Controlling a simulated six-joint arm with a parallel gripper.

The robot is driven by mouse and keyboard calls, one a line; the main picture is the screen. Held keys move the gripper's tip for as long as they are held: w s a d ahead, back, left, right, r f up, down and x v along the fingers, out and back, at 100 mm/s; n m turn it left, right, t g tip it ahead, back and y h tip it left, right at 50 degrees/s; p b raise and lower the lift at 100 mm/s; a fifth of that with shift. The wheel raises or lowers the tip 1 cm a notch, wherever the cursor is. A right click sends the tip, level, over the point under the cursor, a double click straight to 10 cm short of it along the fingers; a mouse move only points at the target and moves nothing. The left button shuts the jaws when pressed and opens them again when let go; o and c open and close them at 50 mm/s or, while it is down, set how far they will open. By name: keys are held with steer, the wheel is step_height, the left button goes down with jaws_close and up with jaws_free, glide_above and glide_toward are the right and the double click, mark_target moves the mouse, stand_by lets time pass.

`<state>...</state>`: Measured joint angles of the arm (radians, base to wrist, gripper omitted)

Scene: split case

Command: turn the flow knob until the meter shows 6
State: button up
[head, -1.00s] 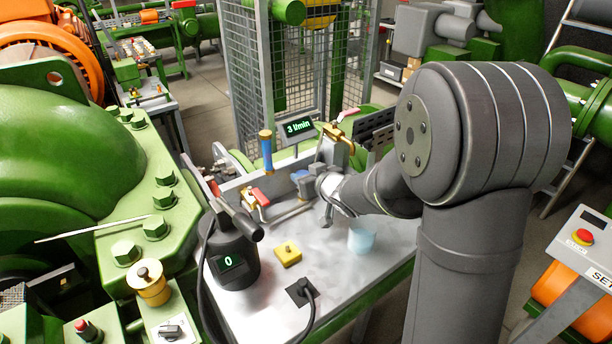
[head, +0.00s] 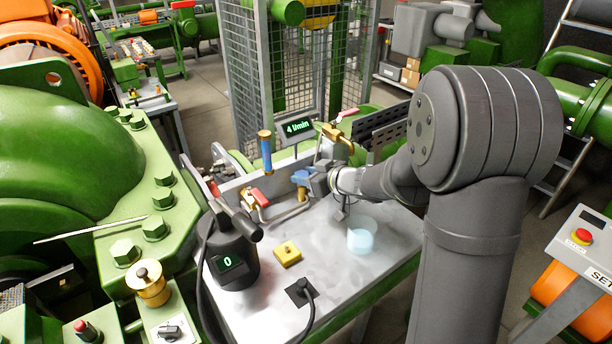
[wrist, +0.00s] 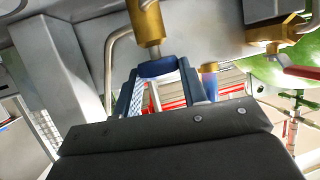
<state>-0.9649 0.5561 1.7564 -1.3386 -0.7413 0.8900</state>
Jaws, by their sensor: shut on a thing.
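The meter (head: 299,128) at the back of the bench reads 4 l/min in green digits. The blue flow knob (head: 300,177) sits on a brass valve body behind the bench top. My gripper (head: 312,181) reaches it from the right and is shut on it. In the wrist view the blue knob (wrist: 158,67) lies between the two fingers, below the brass valve stem (wrist: 147,22). The fingers hide part of the knob's sides.
A translucent cup (head: 361,236) stands on the metal bench top (head: 325,245) below my wrist. A yellow block (head: 288,253) and a black canister showing 0 (head: 229,262) stand to the left. A red-handled valve (head: 260,197) is left of the knob; a brass tap (head: 338,137) is behind.

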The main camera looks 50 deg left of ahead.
steer(key=shift+w+a+n+g+h, duration=0.1)
steer(key=shift+w+n+g+h, duration=0.1)
steer(key=shift+n+g, duration=0.5)
steer(key=shift+w+n+g+h, duration=0.1)
steer(key=shift+n+g+h, duration=0.1)
steer(key=shift+n+g, duration=0.5)
steer(key=shift+s+g, duration=0.1)
steer(key=shift+g, duration=0.2)
steer(key=o, duration=1)
steer(key=shift+c, duration=0.2)
steer(key=v, duration=1.7)
steer(key=shift+r, duration=0.3)
